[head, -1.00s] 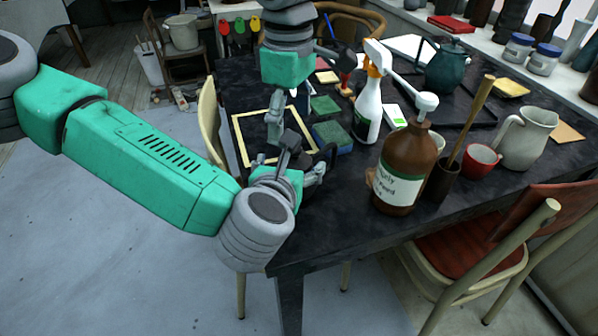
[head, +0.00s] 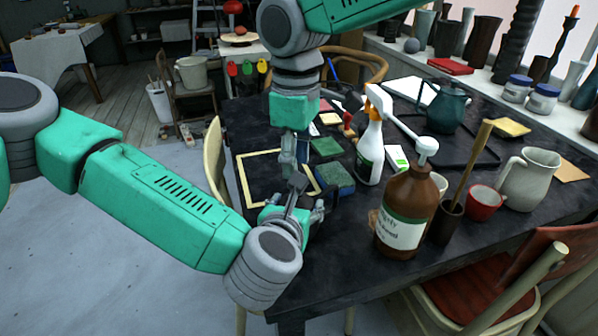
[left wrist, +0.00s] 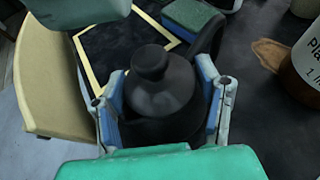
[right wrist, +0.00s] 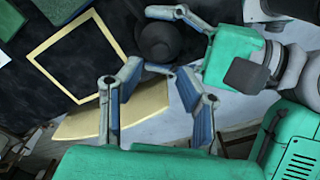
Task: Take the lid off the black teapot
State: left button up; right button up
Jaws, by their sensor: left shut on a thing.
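The black teapot (left wrist: 150,128) stands at the table's near left corner. Its domed lid (left wrist: 160,90) with a round knob (left wrist: 150,60) is on it. My left gripper (left wrist: 160,78) is shut on the teapot, one finger on each side of its body. In the head view my left gripper (head: 292,212) and arm hide most of the teapot. My right gripper (head: 290,172) points down just above and behind it. In the right wrist view my right gripper (right wrist: 155,72) is open and empty, with the lid (right wrist: 160,40) beyond its fingertips.
A yellow square frame (head: 243,180) and a green-blue sponge (head: 336,178) lie beside the teapot. A brown bottle (head: 405,205) and a white spray bottle (head: 369,150) stand to the right. A chair (head: 213,160) stands at the table's left edge.

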notch_tip(320, 180, up, 2)
jog(key=n, duration=0.6)
jog(key=shift+r, duration=0.25)
notch_tip(320, 180, down, 10)
jog(key=n, duration=0.6)
jog(key=shift+a+r+n, duration=0.1)
jog(key=shift+r+n, duration=0.1)
jog(key=shift+n, duration=0.1)
grip_shut()
pick_arm(q)
jog(key=shift+s+d, duration=0.1)
pick_arm(e)
jog(key=shift+w+a+r, duration=0.1)
jog(key=shift+r, duration=0.1)
